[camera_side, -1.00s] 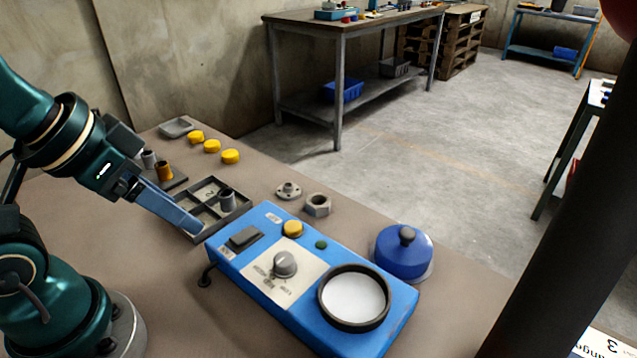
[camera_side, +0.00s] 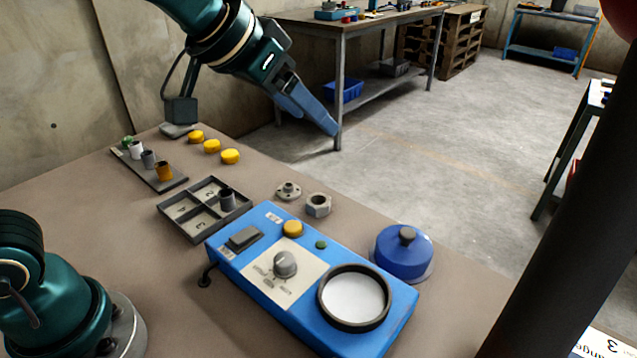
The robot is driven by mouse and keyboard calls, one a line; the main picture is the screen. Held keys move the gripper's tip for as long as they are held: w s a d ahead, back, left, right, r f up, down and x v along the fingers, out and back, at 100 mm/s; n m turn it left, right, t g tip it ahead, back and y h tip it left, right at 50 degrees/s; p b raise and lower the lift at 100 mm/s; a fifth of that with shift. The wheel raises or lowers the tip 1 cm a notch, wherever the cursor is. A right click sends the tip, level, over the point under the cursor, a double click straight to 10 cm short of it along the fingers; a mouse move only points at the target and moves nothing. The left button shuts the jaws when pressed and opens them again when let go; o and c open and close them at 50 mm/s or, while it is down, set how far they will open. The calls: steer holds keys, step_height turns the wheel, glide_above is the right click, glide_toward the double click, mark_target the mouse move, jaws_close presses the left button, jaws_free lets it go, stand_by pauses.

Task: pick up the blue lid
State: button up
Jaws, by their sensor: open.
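The blue lid (camera_side: 404,254) is a round domed cover with a dark knob on top. It rests at the right end of the table, behind and to the right of the blue machine (camera_side: 262,285). The machine has a round opening with a black rim and a white inside, uncovered. My gripper (camera_side: 331,127) is raised well above the table, to the upper left of the lid and apart from it. Its long blue-grey fingers point down to the right. They are open, and nothing shows between them.
A dark compartment tray (camera_side: 170,211) holding a grey cup (camera_side: 227,199) sits left of the machine. A strip with small cups (camera_side: 164,170), several yellow caps (camera_side: 212,146), a flanged part (camera_side: 288,191) and a hex nut (camera_side: 318,205) lie behind. A dark post (camera_side: 560,200) stands at right.

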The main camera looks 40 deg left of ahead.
steer(key=w+d+f+m, duration=0.2)
steer(key=w+d+f, duration=0.3)
steer(key=w+d, duration=0.15)
steer(key=g+h, duration=0.1)
steer(key=g, duration=0.1)
glide_above(407, 232)
steer(key=s+a, duration=0.1)
steer(key=s, duration=0.2)
steer(key=shift+m, duration=0.4)
step_height(407, 232, down, 9)
steer(key=shift+w+a+f, duration=0.1)
steer(key=shift+a, duration=0.05)
steer(key=shift+f, duration=0.3)
steer(key=shift+x, duration=2.25)
jaws_close()
